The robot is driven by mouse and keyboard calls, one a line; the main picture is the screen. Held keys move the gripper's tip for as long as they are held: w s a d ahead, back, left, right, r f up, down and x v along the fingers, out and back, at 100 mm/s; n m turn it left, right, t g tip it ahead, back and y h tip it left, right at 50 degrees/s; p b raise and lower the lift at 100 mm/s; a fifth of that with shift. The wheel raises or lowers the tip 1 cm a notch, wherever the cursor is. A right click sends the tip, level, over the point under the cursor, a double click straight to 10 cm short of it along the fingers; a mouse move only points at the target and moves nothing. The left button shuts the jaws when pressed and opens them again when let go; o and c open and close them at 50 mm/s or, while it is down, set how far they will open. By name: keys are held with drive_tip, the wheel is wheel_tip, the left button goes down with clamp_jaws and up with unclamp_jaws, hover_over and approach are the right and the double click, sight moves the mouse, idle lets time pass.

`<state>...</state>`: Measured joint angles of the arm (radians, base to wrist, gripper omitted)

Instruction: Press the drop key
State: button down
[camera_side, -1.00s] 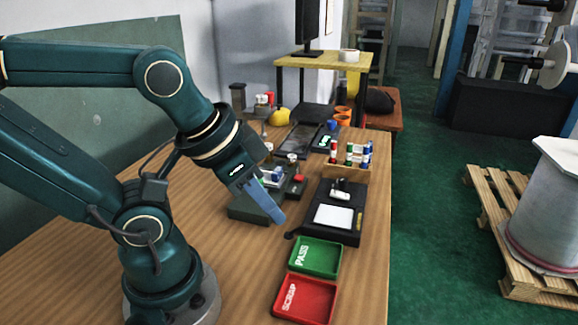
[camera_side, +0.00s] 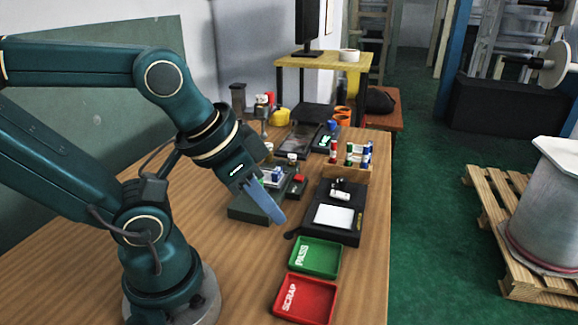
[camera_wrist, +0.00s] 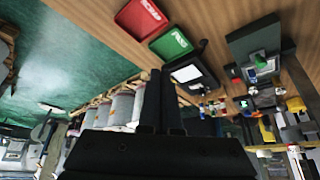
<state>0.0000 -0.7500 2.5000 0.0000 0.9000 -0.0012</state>
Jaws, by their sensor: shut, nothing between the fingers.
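My gripper (camera_side: 279,222) has its blue fingers together and empty, pointing down and to the right in front of a dark grey-green tester box (camera_side: 243,208). In the wrist view the closed dark fingers of my gripper (camera_wrist: 162,73) point up the picture, with the box (camera_wrist: 252,38) at upper right, apart from them. A blue and white part (camera_side: 273,176) shows on the box, partly behind the fingers. A red knob or key (camera_side: 299,178) shows on a small dark unit just right of it. I cannot tell which part is the drop key; no label is readable.
A green PASS tray (camera_side: 316,258) and a red SCRAP tray (camera_side: 305,300) lie at the table's front right. A black unit with a white plate (camera_side: 334,215) stands behind them. Bare wood lies left of the trays.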

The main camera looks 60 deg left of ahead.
drive_tip(key=w+a+r+t+y, duration=0.2)
drive_tip(key=w+a+r, duration=0.2)
drive_tip(key=w, duration=0.2)
drive_tip(key=n+g+y, duration=0.1)
drive_tip(key=g+y, duration=0.1)
drive_tip(key=y, duration=0.3)
hover_over(299, 178)
wheel_tip(299, 178, down, 6)
drive_tip(key=f, duration=0.1)
drive_tip(key=shift+s+d+r, duration=0.1)
drive_tip(key=shift+s+r, duration=0.15)
drive_tip(key=shift+s, duration=0.1)
drive_tip(key=shift+f, duration=4.35)
drive_tip(key=shift+f, duration=0.1)
drive_tip(key=shift+f, duration=0.35)
